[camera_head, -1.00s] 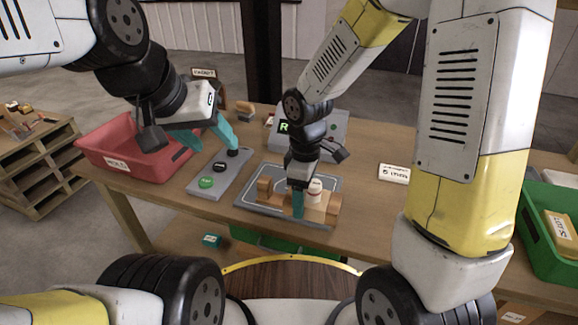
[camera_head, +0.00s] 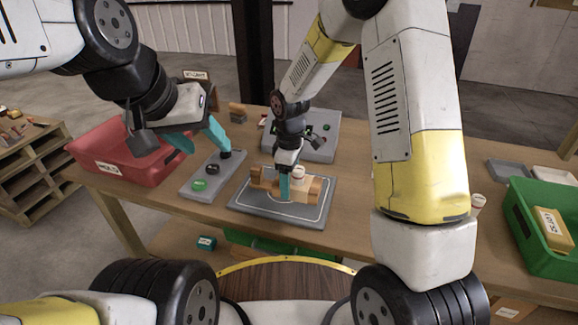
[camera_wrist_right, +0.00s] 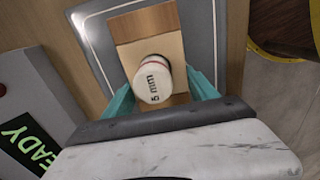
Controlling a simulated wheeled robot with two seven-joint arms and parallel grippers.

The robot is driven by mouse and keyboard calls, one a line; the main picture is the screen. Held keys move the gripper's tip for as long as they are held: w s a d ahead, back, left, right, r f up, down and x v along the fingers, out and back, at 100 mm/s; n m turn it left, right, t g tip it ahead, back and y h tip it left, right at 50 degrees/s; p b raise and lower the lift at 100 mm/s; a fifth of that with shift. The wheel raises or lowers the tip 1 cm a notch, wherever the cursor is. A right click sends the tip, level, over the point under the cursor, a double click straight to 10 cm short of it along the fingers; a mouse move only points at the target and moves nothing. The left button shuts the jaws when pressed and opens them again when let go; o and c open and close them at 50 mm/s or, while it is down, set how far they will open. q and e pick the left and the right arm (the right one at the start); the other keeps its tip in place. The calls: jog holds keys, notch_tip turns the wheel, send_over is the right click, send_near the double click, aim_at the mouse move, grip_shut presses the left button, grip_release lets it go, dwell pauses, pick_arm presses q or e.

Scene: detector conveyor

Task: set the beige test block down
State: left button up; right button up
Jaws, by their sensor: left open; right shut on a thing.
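The beige test block (camera_head: 314,187) has darker brown ends. A cream cylinder with a red band (camera_head: 299,171) stands on its middle. My right gripper (camera_head: 285,188) is shut on the block, its teal fingers along the long sides. In the right wrist view, the block (camera_wrist_right: 165,48) fills the gap between the fingers, below the labelled cylinder (camera_wrist_right: 153,82). The block is over the back part of the grey outlined tray (camera_head: 300,216); I cannot tell whether it touches. My left gripper (camera_head: 208,151) is open and empty above the button panel (camera_head: 190,188).
A red bin (camera_head: 95,160) stands at the left of the wooden table. A grey unit (camera_head: 325,130) is behind the tray; its green READY screen (camera_wrist_right: 28,145) shows in the wrist view. A green bin (camera_head: 540,255) stands at the right. The tray's front part is clear.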

jog(key=shift+f, duration=0.1)
jog(key=o, duration=1.6)
jog(key=shift+o, duration=0.2)
notch_tip(320, 180, up, 12)
jog(key=s+d+r+m+t+y, duration=0.1)
jog(key=s+d+r+m+t, duration=0.2)
jog(key=s+d+r+m, duration=0.6)
jog(key=s+d+r+m+t+y, duration=0.1)
jog(key=s+d+r+m+t, duration=0.2)
jog(key=s, duration=0.7)
jog(key=shift+s+d+r+m, duration=0.2)
jog(key=shift+d+r+m, duration=0.35)
jog(key=shift+r+m, duration=0.45)
